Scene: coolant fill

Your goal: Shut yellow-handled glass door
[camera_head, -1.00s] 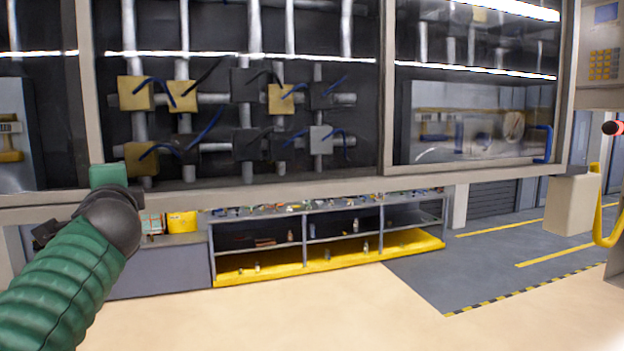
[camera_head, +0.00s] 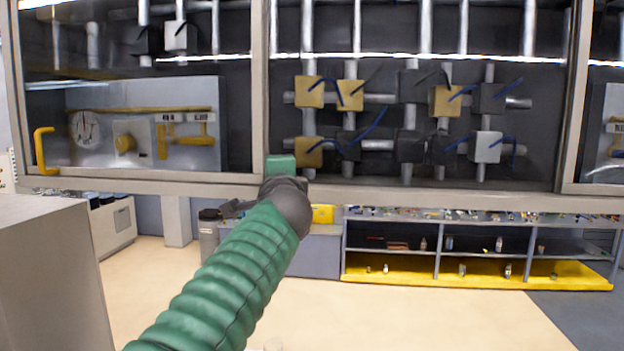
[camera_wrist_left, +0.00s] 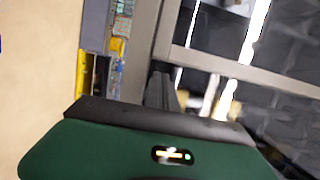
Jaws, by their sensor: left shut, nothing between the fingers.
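The yellow-handled glass door (camera_head: 145,85) fills the upper left of the head view. Its yellow handle (camera_head: 42,150) is at the door's lower left corner. I cannot tell whether the door stands ajar or flush with its frame. My left arm reaches up to the post at the door's right side, well to the right of the handle. My right gripper is not in view.
Behind the glass are a gauge (camera_head: 84,128) and a yellow valve (camera_head: 185,140). The middle panel (camera_head: 400,165) shows pipes with square blocks. A low shelf unit (camera_head: 480,282) with a yellow base stands beyond. A grey box (camera_head: 45,270) is at the lower left. The floor (camera_head: 420,325) is clear.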

